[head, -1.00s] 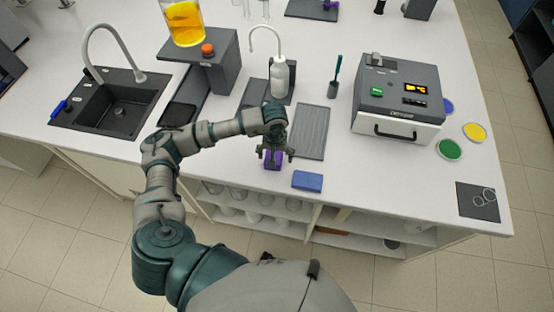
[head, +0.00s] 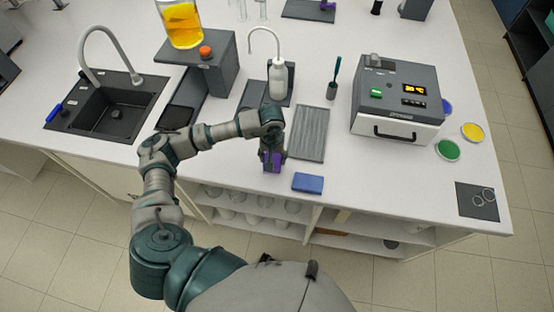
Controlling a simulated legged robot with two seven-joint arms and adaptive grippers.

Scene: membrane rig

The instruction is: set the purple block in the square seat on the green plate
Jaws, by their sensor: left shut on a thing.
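The purple block (head: 272,165) is at the front edge of the white counter, left of the blue sponge-like block. My left gripper (head: 272,160) is shut on the purple block from above, with its fingers on the block's sides. I cannot tell whether the block touches the counter. A green round plate (head: 448,150) lies at the right of the counter, beside the grey device. It is small in this view, and no square seat can be made out on it. My right gripper does not show.
The blue block (head: 307,183) lies at the front edge. A grey ribbed mat (head: 309,133) is behind it. The grey device (head: 398,100) stands between the gripper and the green plate. A yellow plate (head: 473,132) and dark square mat (head: 477,201) are at right.

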